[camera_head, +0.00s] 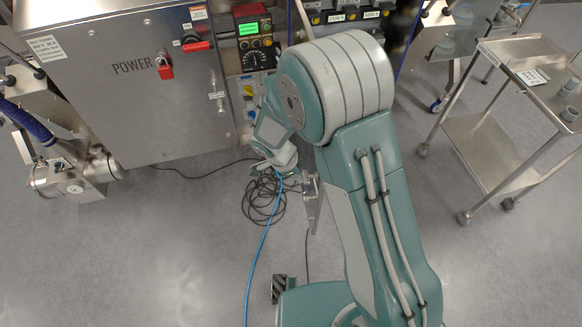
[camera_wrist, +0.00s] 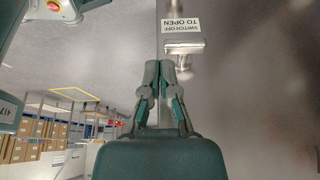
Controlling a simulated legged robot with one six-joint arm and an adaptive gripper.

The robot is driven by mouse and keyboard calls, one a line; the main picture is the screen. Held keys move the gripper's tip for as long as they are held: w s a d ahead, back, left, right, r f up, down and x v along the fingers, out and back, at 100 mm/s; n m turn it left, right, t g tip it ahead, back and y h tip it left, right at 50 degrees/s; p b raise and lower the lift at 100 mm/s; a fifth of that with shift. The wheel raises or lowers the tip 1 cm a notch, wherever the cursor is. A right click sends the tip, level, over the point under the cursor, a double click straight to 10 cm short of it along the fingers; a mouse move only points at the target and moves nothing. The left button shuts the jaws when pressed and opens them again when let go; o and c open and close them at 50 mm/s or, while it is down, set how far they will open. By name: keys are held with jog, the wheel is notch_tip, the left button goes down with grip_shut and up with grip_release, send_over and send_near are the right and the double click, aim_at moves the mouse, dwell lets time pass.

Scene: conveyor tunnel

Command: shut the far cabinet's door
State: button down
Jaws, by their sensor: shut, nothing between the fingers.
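In the wrist view my gripper (camera_wrist: 163,72) is shut and empty. Its fingertips are at the edge of a grey metal door (camera_wrist: 240,100), just below a metal handle (camera_wrist: 183,48). A white label (camera_wrist: 180,24) reading "SWITCH OFF TO OPEN" appears upside down by the handle. Whether the fingertips touch the door is unclear. In the head view a narrow grey panel with a handle (camera_head: 312,190), seen nearly edge-on, stands out beside my wrist; it looks like this door standing open. My arm hides most of the cabinet with blue edges (camera_head: 398,45) behind it.
Coiled black cable (camera_head: 262,203) and a blue hose (camera_head: 262,250) lie on the floor. A steel trolley (camera_head: 490,145) stands at right.

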jog(key=d, duration=0.1)
jog(key=d+f, duration=0.1)
jog(key=d, duration=0.2)
jog(key=shift+w+f, duration=0.2)
jog(key=shift+w, duration=0.2)
jog(key=shift+d, duration=0.25)
